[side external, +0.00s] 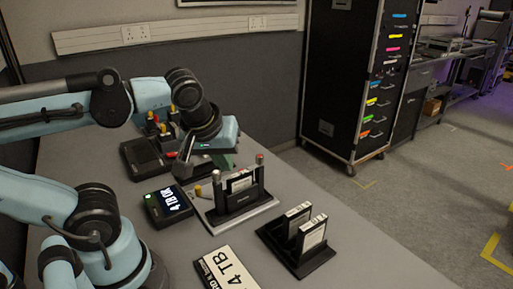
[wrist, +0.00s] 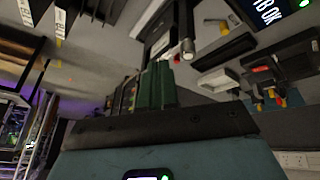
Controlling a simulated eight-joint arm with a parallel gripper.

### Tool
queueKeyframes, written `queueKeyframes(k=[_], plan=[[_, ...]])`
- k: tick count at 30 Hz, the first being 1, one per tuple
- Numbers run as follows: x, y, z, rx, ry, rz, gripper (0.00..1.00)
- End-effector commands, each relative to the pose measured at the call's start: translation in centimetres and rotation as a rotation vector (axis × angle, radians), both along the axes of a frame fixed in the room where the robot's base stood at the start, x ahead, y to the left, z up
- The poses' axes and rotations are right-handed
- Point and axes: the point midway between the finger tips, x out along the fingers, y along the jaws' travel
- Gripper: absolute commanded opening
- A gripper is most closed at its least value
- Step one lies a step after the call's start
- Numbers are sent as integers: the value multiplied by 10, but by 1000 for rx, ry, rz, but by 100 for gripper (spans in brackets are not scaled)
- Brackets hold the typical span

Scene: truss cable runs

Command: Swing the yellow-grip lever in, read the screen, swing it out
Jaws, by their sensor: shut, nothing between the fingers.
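A dark drive stands upright in the fixture's dock (side external: 240,196), between two metal posts. My gripper (side external: 184,168) is above and behind the fixture's left end. In the wrist view its green-padded fingers (wrist: 156,82) are together and empty. Whether they touch the fixture cannot be told.
A black rack (side external: 298,262) with two upright drives stands to the right front. A dark box (side external: 146,157) and several red and yellow knobs are behind, beside my arm.

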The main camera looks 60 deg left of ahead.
Motion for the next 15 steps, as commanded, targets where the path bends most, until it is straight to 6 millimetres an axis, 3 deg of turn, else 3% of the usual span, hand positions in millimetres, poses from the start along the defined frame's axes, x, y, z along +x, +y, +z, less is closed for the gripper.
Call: queueKeyframes(k=[15], plan=[[-40,41,7,-26,-158,843,0]])
